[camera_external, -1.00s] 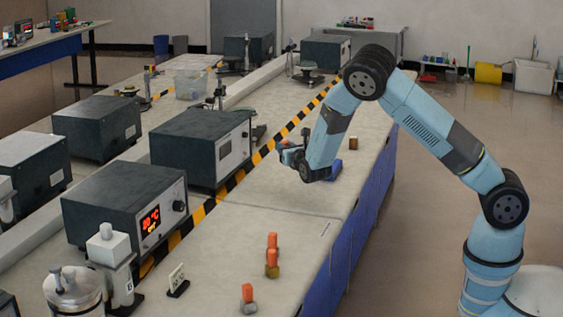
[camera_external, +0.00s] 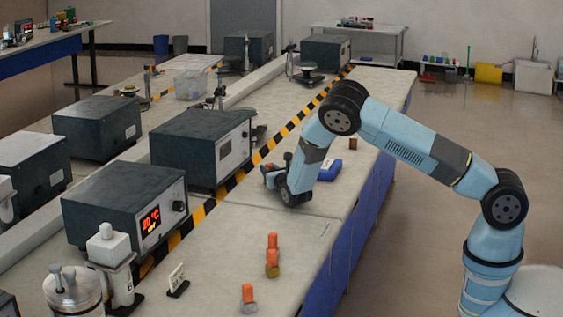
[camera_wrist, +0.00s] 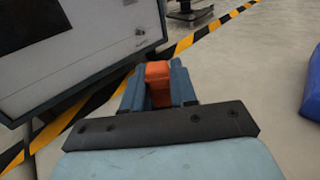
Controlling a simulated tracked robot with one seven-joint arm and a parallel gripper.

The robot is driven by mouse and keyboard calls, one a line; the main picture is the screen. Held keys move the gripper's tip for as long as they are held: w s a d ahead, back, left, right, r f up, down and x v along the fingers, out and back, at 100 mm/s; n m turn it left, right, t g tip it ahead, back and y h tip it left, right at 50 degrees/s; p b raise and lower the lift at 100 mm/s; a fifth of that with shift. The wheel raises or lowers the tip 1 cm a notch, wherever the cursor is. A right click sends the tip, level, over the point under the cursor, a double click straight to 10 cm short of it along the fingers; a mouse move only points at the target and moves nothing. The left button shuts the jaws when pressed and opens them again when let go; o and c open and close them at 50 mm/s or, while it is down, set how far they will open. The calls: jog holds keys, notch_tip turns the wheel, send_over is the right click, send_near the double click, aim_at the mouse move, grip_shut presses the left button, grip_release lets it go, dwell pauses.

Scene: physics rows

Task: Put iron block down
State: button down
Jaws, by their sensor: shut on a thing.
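My gripper (camera_external: 268,173) is low over the middle of the bench, left of a blue object. In the wrist view my gripper (camera_wrist: 157,88) is shut on an orange piece (camera_wrist: 158,70) held between its two blue-grey fingers. Any block under this orange piece is hidden, so I cannot tell its metal or whether it touches the bench. Near the front of the bench stand other orange-topped blocks, one with a grey base (camera_external: 248,307) and one with a brownish base (camera_external: 272,270).
Dark heater boxes with displays (camera_external: 150,215) line the left of the bench. A yellow-black striped tape (camera_external: 235,180) runs along them. The blue object (camera_external: 330,170) lies right of my gripper, with a small brown block (camera_external: 353,143) behind it. The bench surface (camera_external: 255,215) in front is clear.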

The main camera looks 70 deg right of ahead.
jog(key=shift+f, duration=0.1)
jog(key=c, duration=0.9)
grip_release()
jog(key=shift+s, duration=0.1)
